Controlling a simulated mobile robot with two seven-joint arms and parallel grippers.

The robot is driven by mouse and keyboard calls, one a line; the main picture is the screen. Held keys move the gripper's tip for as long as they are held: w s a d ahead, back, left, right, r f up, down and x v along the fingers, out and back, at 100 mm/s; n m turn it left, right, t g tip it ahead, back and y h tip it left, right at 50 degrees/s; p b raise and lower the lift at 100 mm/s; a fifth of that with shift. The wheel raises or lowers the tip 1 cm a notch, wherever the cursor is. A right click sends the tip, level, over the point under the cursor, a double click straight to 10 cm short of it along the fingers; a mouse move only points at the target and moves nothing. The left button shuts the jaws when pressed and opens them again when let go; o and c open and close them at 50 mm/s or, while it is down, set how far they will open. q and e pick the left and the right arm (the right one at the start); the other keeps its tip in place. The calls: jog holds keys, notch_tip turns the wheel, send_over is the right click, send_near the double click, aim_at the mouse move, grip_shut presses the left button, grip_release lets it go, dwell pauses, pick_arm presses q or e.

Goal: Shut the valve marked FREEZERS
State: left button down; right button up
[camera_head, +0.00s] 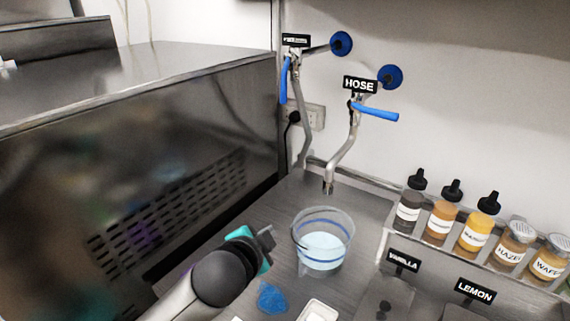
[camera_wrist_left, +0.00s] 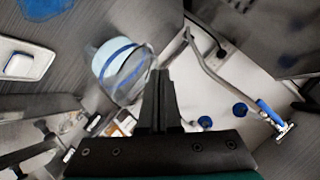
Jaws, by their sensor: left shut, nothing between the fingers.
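The upper-left valve, whose small label (camera_head: 296,41) is hard to read, has a blue lever (camera_head: 284,80) hanging down beside its pipe. The valve marked HOSE (camera_head: 360,85) has a blue lever (camera_head: 375,112) pointing right, nearly level. My left gripper (camera_head: 266,243) is shut and empty, low over the counter beside the clear bucket, well below both levers. Its shut fingers (camera_wrist_left: 160,98) also show in the left wrist view, with one blue lever (camera_wrist_left: 270,112) to the right; I cannot tell which valve it belongs to. My right gripper is out of view.
A clear bucket (camera_head: 323,222) with pale liquid stands under the spout. A blue cloth-like thing (camera_head: 271,297) and a white tray (camera_head: 318,311) lie in front. Several bottles (camera_head: 440,218) line the right shelf. The steel freezer (camera_head: 140,160) fills the left.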

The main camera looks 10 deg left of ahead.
aim_at(286, 80)
pick_arm(q)
jog(key=w+r+m+t+h+p, duration=0.1)
jog(key=w+r+m+t, duration=0.3)
jog(key=r, duration=0.7)
jog(key=w+r+m+t+h, duration=0.15)
jog(key=w+r+m, duration=0.3)
jog(key=r, duration=0.65)
jog(key=w+a+p, duration=0.1)
jog(key=w, duration=1.2)
jog(key=shift+w+a+f, duration=0.2)
jog(key=shift+w+f, duration=0.05)
jog(key=shift+f, duration=0.1)
